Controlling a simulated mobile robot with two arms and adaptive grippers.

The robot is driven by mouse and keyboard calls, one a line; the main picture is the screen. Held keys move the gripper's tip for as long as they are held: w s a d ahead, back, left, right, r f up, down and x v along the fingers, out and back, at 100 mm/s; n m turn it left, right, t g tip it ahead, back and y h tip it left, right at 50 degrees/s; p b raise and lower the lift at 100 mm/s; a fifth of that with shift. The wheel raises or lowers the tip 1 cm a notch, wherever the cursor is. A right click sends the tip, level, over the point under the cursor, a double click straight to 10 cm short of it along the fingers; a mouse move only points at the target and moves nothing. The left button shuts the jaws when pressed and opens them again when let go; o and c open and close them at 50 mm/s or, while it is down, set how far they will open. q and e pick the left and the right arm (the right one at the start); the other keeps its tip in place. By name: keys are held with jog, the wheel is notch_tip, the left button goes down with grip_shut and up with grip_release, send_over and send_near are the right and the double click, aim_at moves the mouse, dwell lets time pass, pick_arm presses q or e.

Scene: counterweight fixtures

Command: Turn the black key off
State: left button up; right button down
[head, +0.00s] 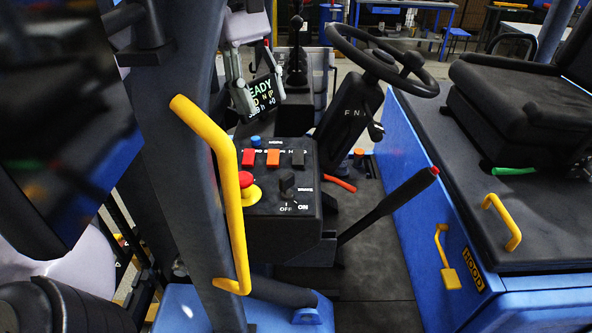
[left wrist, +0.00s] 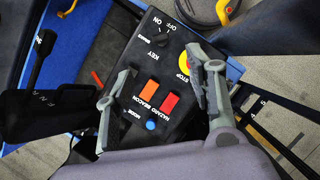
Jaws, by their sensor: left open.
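The black key (head: 287,182) stands on the front part of a black control panel (head: 262,222), beside the OFF and ON labels. I cannot tell which label it points to. In the left wrist view the key (left wrist: 164,41) shows near the top of the panel, beyond the fingertips. My left gripper (head: 264,105) is open and empty, above and behind the panel in front of a small display. In the left wrist view its fingers (left wrist: 160,68) are spread over the panel, apart from the key. My right gripper is not in view.
A red stop button (head: 245,180) on a yellow base sits left of the key. Red and orange switches (head: 273,158) lie behind it. A yellow handrail (head: 226,180) rises at the panel's left. A steering wheel (head: 385,62) and a black lever (head: 390,205) stand to the right.

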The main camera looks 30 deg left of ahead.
pick_arm(q)
jog(key=b, duration=0.5)
send_near(286, 174)
jog(key=x, duration=0.8)
jog(key=shift+s+d+f, duration=0.1)
jog(key=shift+d+f, duration=0.05)
jog(key=shift+f, duration=0.1)
jog(key=shift+p+x, duration=0.3)
jog(key=shift+x, duration=0.5)
jog(key=c, duration=1.2)
